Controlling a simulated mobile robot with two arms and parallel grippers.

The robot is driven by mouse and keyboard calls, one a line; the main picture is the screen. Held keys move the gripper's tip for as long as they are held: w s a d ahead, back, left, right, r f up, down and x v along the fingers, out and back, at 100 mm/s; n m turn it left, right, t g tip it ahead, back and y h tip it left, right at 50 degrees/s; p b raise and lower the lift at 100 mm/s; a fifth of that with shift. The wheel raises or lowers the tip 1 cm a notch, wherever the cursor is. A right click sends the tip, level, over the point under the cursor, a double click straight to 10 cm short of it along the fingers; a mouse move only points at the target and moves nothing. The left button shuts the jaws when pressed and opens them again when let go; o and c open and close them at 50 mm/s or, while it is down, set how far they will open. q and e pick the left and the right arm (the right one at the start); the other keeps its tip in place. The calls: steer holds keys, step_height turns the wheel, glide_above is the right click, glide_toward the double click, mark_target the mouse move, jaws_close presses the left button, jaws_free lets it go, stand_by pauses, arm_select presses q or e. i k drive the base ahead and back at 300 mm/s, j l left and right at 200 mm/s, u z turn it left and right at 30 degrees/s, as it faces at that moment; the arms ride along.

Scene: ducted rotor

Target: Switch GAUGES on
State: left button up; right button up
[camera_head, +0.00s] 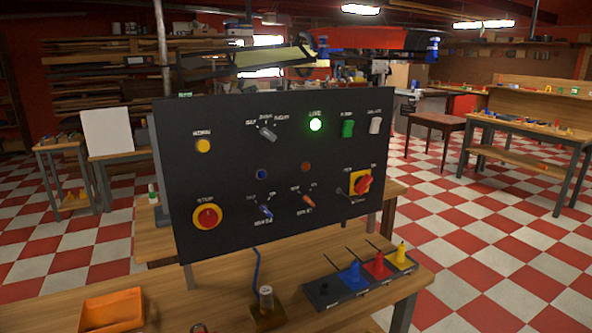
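A dark control panel (225,130) stands upright on the wooden workbench. I cannot tell which way this rocker is tipped. Neither of my grippers is in view, and nothing touches the panel front.
The panel also carries a grey selector (267,133), a red stop button (207,217) on yellow and a red rotary switch (363,184). A rack (335,291) with coloured plugs and an orange tray (112,311) sit on the bench before it. Space before the switches is clear.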

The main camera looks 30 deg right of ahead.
mark_target(375, 128)
steer(key=z, duration=1.3)
